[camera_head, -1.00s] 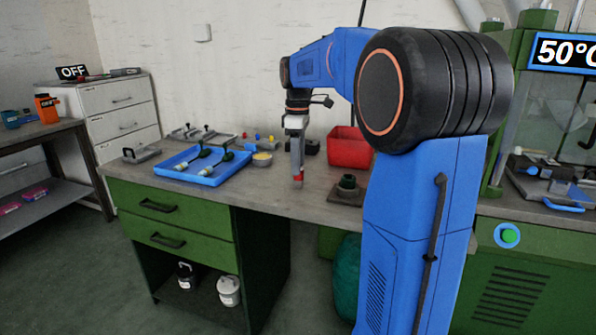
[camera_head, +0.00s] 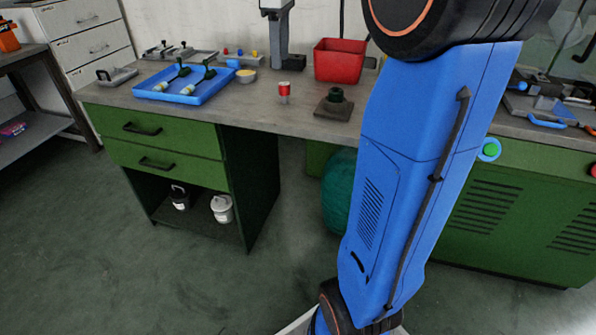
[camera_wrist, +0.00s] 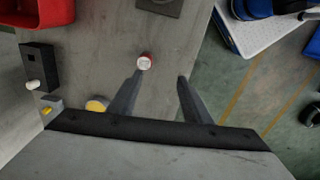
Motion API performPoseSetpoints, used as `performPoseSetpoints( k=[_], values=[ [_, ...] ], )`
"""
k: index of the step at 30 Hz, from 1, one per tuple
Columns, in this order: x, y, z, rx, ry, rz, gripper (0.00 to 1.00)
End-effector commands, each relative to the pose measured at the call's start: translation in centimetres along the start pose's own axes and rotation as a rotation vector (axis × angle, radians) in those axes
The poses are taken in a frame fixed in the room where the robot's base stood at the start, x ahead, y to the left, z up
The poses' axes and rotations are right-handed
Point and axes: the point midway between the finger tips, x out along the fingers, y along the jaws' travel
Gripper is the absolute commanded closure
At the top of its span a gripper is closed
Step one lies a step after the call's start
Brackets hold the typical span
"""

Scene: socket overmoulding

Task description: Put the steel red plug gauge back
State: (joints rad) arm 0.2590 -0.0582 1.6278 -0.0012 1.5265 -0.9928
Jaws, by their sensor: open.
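A dark green fitting on a square plate (camera_head: 334,106) stands right of the gauge. A red bin (camera_head: 340,62) is behind. A blue tray (camera_head: 160,95) with tools and a yellow-filled bowl (camera_head: 246,77) are to the left. Bare bench lies around the gauge.

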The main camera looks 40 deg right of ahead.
Motion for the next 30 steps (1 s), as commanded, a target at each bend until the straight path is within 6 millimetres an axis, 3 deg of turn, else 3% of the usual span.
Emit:
performPoseSetpoints(
  k=[1, 8, 18, 24, 30],
  values=[
    [0.2, -1.9, 0.4, 0.027, 0.01, 0.014, 0.56],
    [2.6, -9.2, 2.3, 0.189, 0.07, 0.071, 0.56],
    [8.6, -19.0, 6.3, 0.427, 0.184, 0.123, 0.56],
    [13.2, -24.1, 9.0, 0.564, 0.264, 0.134, 0.56],
    [17.4, -27.5, 11.1, 0.673, 0.328, 0.13, 0.56]
  ],
)
